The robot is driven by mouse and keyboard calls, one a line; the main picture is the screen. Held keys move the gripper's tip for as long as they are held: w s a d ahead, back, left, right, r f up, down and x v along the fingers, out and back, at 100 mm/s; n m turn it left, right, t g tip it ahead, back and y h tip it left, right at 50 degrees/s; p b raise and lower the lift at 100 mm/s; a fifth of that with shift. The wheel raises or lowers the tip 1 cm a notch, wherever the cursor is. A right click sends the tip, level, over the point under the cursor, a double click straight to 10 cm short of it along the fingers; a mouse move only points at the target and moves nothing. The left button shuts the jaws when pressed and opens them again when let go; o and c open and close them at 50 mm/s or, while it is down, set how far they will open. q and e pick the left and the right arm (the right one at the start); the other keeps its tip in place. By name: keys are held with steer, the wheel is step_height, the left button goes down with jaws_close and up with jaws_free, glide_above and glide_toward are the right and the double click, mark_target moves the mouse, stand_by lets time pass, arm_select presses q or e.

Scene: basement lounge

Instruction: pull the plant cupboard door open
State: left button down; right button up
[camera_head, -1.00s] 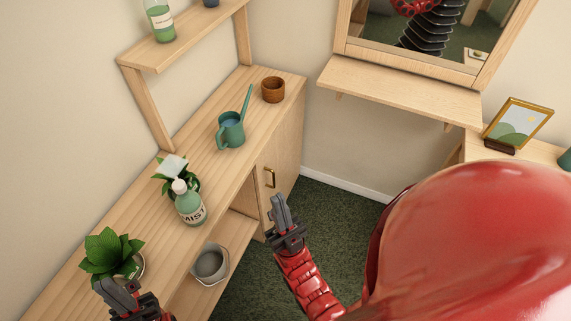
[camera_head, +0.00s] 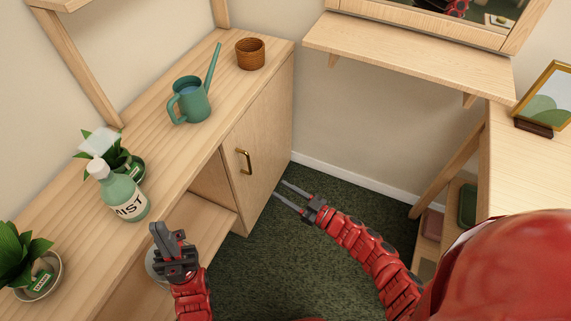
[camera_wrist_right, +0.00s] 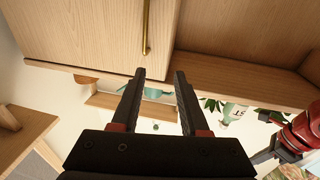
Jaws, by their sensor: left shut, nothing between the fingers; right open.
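The plant cupboard door (camera_head: 268,122) is a pale wood panel at the far end of the low bench, and it looks closed. Its brass bar handle (camera_head: 244,161) is upright near the door's left edge. My right gripper (camera_head: 282,190) is open and empty, to the right of and lower than the handle, apart from it. In the right wrist view the handle (camera_wrist_right: 146,28) stands just beyond the open fingers (camera_wrist_right: 160,76), nearer the left finger, against the door (camera_wrist_right: 95,35). My left gripper (camera_head: 165,235) is shut and empty, in front of the bench's open shelf.
The bench top (camera_head: 165,150) carries a teal watering can (camera_head: 192,100), a brown pot (camera_head: 250,54), a mist bottle (camera_head: 122,192) and potted plants (camera_head: 15,255). A wall shelf (camera_head: 410,60) and a side desk (camera_head: 530,160) stand right. The green carpet (camera_head: 330,190) before the door is clear.

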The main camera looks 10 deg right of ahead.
mark_target(250, 172)
steer(key=shift+m+h, duration=0.3)
steer(key=shift+h, duration=0.2)
steer(key=x, duration=0.5)
steer(key=w+d+f+x, duration=0.1)
steer(key=x, duration=0.5)
steer(key=w+d+f+b+x, duration=0.1)
steer(key=x, duration=0.4)
steer(key=shift+w+a+f, duration=0.2)
jaws_close()
stand_by(0.5)
